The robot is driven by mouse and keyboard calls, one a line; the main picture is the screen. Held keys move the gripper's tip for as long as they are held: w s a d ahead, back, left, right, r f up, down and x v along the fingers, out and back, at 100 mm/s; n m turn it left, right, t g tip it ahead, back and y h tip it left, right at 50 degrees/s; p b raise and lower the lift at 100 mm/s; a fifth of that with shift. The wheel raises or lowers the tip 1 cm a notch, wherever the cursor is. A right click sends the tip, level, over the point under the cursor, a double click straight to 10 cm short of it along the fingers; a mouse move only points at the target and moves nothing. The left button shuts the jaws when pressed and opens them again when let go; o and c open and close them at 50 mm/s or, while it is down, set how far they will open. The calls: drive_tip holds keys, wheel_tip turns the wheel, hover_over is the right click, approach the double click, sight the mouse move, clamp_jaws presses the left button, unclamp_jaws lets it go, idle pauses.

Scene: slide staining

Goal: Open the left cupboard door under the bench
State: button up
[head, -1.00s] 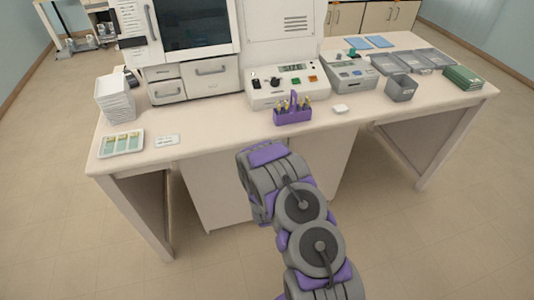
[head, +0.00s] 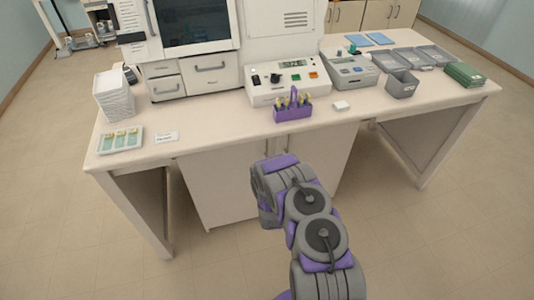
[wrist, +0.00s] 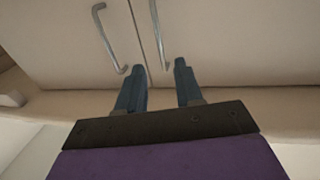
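The cupboard under the bench has two pale doors, and both look shut. The left door (head: 222,185) shows in the head view, partly covered by my arm. The right door (head: 322,160) is beside it. In the wrist view, two metal bar handles, one to the picture's left (wrist: 109,40) and one near the middle (wrist: 157,35), flank the dark seam between the doors. My gripper (wrist: 158,70) is open, its two dark blue fingers apart. The middle handle's near end shows between the fingertips, closer to the right finger; contact cannot be told. In the head view my gripper is hidden behind my arm.
The bench top (head: 215,135) carries a purple caddy (head: 293,110), a slide tray (head: 120,140), machines and grey trays. The bench's side panel (head: 145,215) stands left of the cupboard. The floor (head: 90,240) in front is clear.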

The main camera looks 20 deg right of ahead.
drive_tip(key=b+x, duration=0.2)
drive_tip(key=x, duration=0.8)
drive_tip(key=shift+c, duration=0.2)
clamp_jaws()
drive_tip(key=shift+s, duration=0.1)
idle(1.0)
